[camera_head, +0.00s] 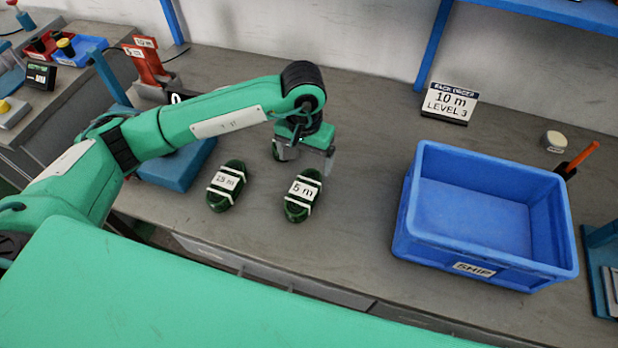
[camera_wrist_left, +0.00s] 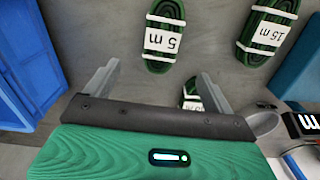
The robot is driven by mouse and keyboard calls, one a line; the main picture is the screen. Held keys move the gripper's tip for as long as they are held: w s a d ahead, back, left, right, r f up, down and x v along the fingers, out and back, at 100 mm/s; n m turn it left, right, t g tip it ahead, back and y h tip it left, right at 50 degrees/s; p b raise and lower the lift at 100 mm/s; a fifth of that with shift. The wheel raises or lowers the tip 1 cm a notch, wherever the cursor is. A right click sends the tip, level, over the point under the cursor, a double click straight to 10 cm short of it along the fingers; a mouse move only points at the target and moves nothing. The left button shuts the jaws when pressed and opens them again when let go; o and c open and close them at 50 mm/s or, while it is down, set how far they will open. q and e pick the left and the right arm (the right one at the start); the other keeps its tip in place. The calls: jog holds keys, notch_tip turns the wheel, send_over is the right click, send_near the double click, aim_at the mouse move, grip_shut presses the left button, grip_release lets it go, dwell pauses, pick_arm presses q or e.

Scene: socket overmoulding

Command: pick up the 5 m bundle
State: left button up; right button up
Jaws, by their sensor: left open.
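The 5 m bundle (camera_head: 302,195) is a dark green coil with white bands and a "5 m" label, lying on the grey bench. It also shows at the top of the left wrist view (camera_wrist_left: 165,38), with its label upside down. My left gripper (camera_head: 305,156) is open, just behind the bundle in the head view and apart from it. Its fingers (camera_wrist_left: 157,75) spread on either side with nothing held between them. A similar bundle labelled 15 m (camera_head: 226,186) lies to the left. My right gripper is not in view.
Another banded green bundle (camera_wrist_left: 190,98) shows partly under my left gripper. A blue SHIP bin (camera_head: 485,254) stands empty at the right. Behind it is a "10 m LEVEL 3" sign (camera_head: 450,102). A blue block (camera_head: 178,168) sits left of the bundles. Bench between bundles and bin is clear.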

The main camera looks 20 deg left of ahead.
aim_at(303, 190)
pick_arm(q)
jog(key=f, duration=0.2)
jog(key=f+p, duration=0.1)
jog(key=f, duration=0.5)
jog(key=shift+s+p, duration=0.25)
jog(key=shift+p, duration=0.1)
jog(key=shift+s+a+f+p, duration=0.1)
jog(key=shift+s+f+p, duration=0.05)
jog(key=shift+f+p, duration=0.4)
notch_tip(303, 190, down, 3)
jog(key=shift+a+f+p, duration=0.1)
jog(key=shift+f+p, duration=0.1)
jog(key=shift+p, duration=0.25)
jog(key=shift+f, duration=0.4)
jog(key=c, duration=1)
jog(key=shift+c, duration=0.6)
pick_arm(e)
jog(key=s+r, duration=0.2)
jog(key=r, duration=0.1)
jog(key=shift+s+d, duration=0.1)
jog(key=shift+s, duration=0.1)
pick_arm(q)
jog(key=shift+r, duration=0.1)
